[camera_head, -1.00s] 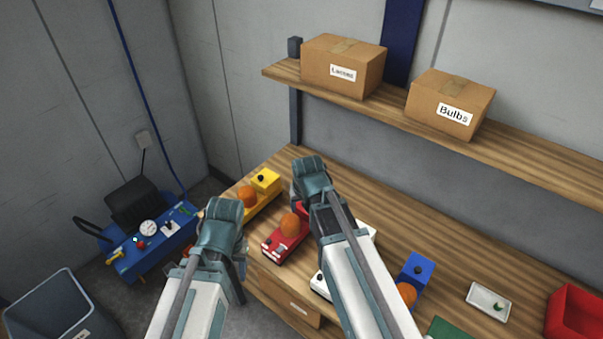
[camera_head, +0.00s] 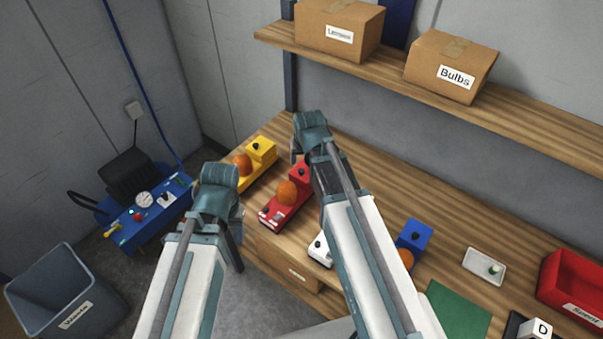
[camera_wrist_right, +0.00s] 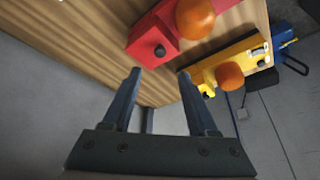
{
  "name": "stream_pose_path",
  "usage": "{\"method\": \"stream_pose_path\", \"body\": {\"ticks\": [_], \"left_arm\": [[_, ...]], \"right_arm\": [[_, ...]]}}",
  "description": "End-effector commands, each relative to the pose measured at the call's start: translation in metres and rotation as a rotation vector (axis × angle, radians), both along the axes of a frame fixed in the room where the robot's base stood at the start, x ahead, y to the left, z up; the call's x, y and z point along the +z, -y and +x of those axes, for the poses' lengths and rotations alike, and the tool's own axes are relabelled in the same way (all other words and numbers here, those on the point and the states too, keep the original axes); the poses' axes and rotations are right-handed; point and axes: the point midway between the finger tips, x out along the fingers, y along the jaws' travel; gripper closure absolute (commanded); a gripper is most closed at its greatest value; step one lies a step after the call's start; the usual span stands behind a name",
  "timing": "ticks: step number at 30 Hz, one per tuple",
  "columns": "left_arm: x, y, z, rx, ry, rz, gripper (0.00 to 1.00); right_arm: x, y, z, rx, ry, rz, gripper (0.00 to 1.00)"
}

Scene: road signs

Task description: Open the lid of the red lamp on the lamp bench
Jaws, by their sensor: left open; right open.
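The red lamp (camera_head: 272,216) lies on the wooden lamp bench (camera_head: 359,164), with an orange dome (camera_head: 286,191) in its middle and a black knob on its far box end. In the right wrist view the red lamp (camera_wrist_right: 150,42) shows its black knob near the top. My right gripper (camera_wrist_right: 166,75) is open and empty, its fingers pointing toward the gap between the red and yellow lamps. In the head view its fingertips are hidden behind the wrist. My left gripper (camera_head: 234,240) is open, in front of the bench and left of the red lamp; its fingers are partly hidden.
A yellow lamp (camera_head: 262,157) is left of the red one; white (camera_head: 320,250) and blue (camera_head: 416,236) lamps are to the right. A shelf (camera_head: 400,80) with two boxes hangs above. A white tray (camera_head: 484,267), green mat (camera_head: 456,312) and red bin (camera_head: 572,276) are further right.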

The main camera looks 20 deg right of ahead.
Motion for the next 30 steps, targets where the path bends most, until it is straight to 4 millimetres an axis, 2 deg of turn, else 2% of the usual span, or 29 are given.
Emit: {"method": "stream_pose_path", "body": {"ticks": [1,16,21,30], "left_arm": [[-0.015,0.0,0.0,-0.001,0.0,0.0,0.5],[-0.08,0.0,0.0,-0.014,-0.001,0.002,0.5],[-0.089,0.0,0.0,-0.013,0.0,0.003,0.5],[-0.088,0.0,0.0,-0.013,0.0,0.003,0.5]], "right_arm": [[-0.015,0.001,0.005,0.0,0.0,0.0,0.41],[-0.08,0.004,0.032,0.0,0.0,0.0,0.41],[-0.089,0.005,0.036,0.0,0.0,0.0,0.41],[-0.088,0.005,0.036,0.0,0.0,0.0,0.43]]}}
